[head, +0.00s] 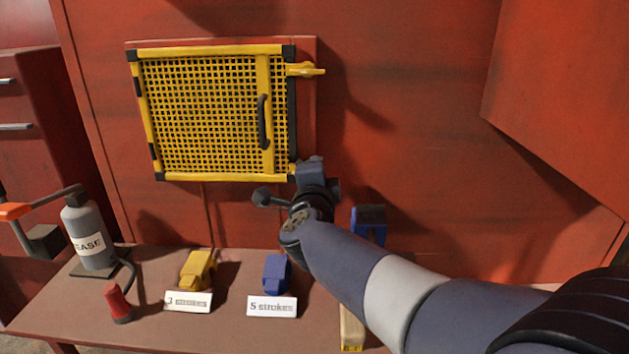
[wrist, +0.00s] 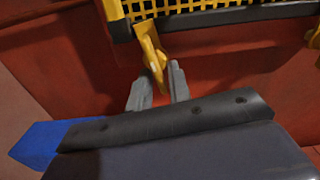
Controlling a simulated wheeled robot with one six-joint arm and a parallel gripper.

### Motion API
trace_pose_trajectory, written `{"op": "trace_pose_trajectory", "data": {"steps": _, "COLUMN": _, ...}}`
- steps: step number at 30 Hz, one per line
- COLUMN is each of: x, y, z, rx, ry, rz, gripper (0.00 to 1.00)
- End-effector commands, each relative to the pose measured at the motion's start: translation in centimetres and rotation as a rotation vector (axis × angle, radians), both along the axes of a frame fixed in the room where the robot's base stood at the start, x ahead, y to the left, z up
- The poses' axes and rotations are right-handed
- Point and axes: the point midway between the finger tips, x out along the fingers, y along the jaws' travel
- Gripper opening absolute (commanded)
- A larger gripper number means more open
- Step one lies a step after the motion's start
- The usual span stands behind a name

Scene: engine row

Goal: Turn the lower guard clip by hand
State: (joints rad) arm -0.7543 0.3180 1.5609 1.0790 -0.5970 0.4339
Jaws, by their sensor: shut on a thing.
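The yellow mesh guard (head: 205,110) is closed on the red wall, with a dark handle (head: 263,121) on its right side. The upper clip (head: 306,70) sticks out sideways past the guard's right edge. The lower guard clip (wrist: 148,48) shows in the wrist view as a yellow tab pointing away from the guard's dark edge. My gripper (wrist: 160,88) is shut on this clip, one grey finger on each side of its end. In the head view my gripper (head: 300,170) is at the guard's lower right corner and hides most of the lower clip.
A bench (head: 232,317) runs below the guard. It holds a yellow block (head: 197,270) and a blue block (head: 277,273) with stroke-count labels, and a grey grease bottle (head: 90,232). A blue item (head: 369,222) stands behind my arm. A red cabinet (head: 560,110) juts out at upper right.

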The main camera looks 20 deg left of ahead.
Motion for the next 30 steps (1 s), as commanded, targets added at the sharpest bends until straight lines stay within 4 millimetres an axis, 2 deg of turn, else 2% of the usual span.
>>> {"op": "trace_pose_trajectory", "data": {"steps": 1, "x": -0.05, "y": -0.03, "z": -0.82, "rx": 0.023, "ry": 0.015, "rz": 0.001, "gripper": 0.0}}
{"op": "trace_pose_trajectory", "data": {"steps": 10, "x": -0.05, "y": -0.02, "z": -0.85, "rx": 0.127, "ry": 0.041, "rz": 0.001, "gripper": 0.0}}
{"op": "trace_pose_trajectory", "data": {"steps": 26, "x": -0.04, "y": 0.0, "z": -0.82, "rx": 0.147, "ry": 0.047, "rz": 0.001, "gripper": 0.0}}
{"op": "trace_pose_trajectory", "data": {"steps": 27, "x": -0.04, "y": 0.0, "z": -0.81, "rx": 0.146, "ry": 0.047, "rz": 0.001, "gripper": 0.21}}
{"op": "trace_pose_trajectory", "data": {"steps": 30, "x": -0.03, "y": 0.0, "z": -0.74, "rx": 0.147, "ry": 0.045, "rz": 0.0, "gripper": 0.28}}
